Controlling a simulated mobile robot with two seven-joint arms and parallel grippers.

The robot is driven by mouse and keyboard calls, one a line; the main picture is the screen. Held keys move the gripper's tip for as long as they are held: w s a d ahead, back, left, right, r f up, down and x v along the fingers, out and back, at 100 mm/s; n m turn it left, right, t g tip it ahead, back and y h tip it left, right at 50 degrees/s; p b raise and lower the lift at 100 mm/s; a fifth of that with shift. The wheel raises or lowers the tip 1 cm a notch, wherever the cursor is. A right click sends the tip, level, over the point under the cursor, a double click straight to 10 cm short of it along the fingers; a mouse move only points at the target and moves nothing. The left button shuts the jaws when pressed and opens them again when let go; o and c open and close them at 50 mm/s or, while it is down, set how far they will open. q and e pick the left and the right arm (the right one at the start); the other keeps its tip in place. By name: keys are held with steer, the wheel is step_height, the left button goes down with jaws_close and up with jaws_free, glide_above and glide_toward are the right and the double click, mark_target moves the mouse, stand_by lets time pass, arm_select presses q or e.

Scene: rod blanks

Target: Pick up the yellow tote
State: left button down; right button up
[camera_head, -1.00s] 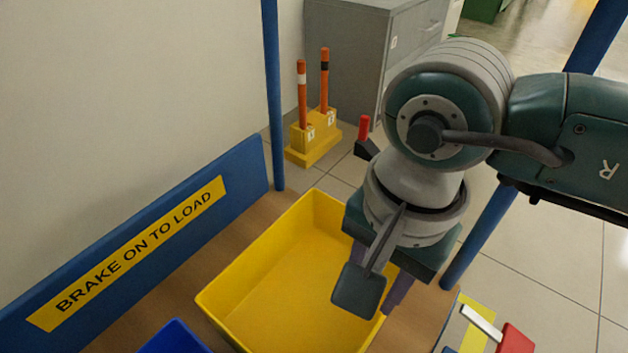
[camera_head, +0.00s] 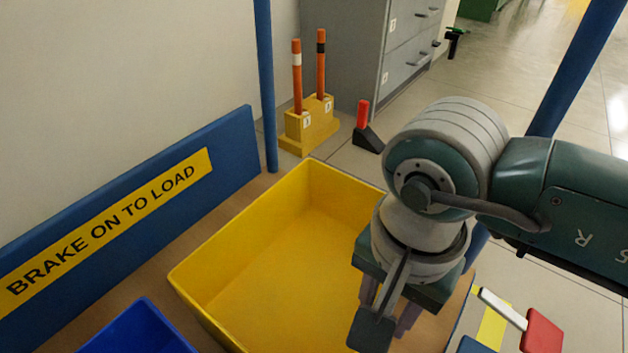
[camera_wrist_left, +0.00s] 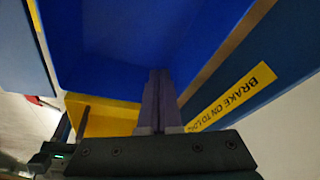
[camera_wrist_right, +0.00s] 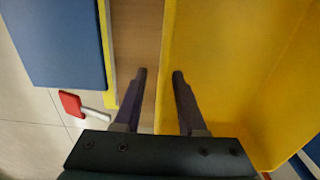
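The yellow tote (camera_head: 270,270) stands open and looks empty on a wooden surface, in the middle of the head view. My right gripper (camera_head: 386,312) is over its right wall and hides part of it. In the right wrist view my right gripper (camera_wrist_right: 158,74) is open, with its fingers pointing down near the tote's rim. The tote (camera_wrist_right: 225,80) fills the right side there; contact cannot be told. My left gripper (camera_wrist_left: 158,72) is shut, its fingers together in front of a blue bin (camera_wrist_left: 110,45). It is outside the head view. A yellow strip, probably the tote (camera_wrist_left: 105,117), shows behind.
The blue bin (camera_head: 138,330) is close to the tote's near left side. A blue board with a "BRAKE ON TO LOAD" label (camera_head: 110,232) borders the left. Blue posts (camera_head: 266,90) rise at the corners. A red-ended handle (camera_head: 541,332) is at the lower right.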

steer(key=shift+w+r, duration=0.1)
jaws_close()
steer(key=shift+a, duration=0.1)
stand_by(1.1)
